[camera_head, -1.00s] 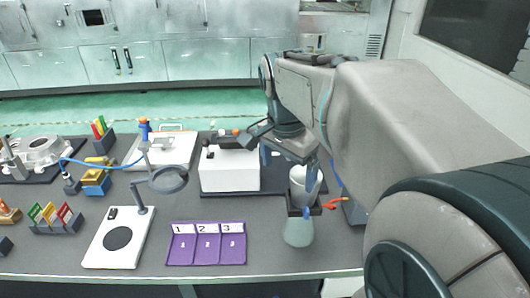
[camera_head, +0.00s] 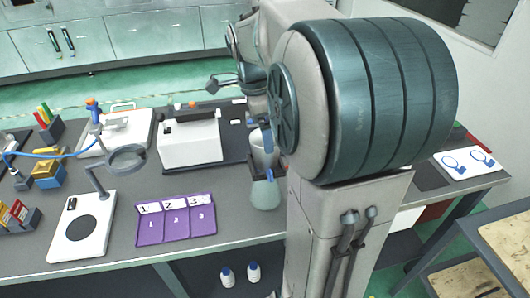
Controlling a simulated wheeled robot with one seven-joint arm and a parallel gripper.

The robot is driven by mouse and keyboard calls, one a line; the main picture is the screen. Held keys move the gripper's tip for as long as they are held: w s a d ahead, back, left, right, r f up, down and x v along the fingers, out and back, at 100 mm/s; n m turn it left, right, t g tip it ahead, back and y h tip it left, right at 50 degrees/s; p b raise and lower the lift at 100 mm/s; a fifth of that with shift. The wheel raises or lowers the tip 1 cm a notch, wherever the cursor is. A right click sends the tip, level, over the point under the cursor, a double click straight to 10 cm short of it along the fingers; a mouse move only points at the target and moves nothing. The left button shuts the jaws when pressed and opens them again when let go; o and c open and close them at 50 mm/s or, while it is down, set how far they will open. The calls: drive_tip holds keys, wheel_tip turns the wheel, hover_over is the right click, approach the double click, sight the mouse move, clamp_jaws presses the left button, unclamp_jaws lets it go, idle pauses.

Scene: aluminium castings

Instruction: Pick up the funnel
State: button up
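A whitish funnel-like vessel (camera_head: 262,150) stands in a dark holder towards the right of the table, partly covered by my arm. A pale green translucent conical flask (camera_head: 266,194) stands directly below it. My gripper (camera_head: 257,118) is mostly hidden behind my own arm, just above the whitish vessel. Its fingertips do not show clearly, so I cannot tell whether it is open or touches the vessel.
A white box-shaped device (camera_head: 190,143) stands left of the vessel. A white sheet with blue rings (camera_head: 468,163) lies at the far right.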

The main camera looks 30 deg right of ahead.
drive_tip(key=f, duration=0.3)
drive_tip(key=s+f, duration=0.1)
drive_tip(key=shift+d+f+p, duration=0.25)
drive_tip(key=shift+f+p, duration=0.05)
drive_tip(key=shift+d+f, duration=0.1)
drive_tip(key=shift+f, duration=0.4)
drive_tip(key=c, duration=1.1)
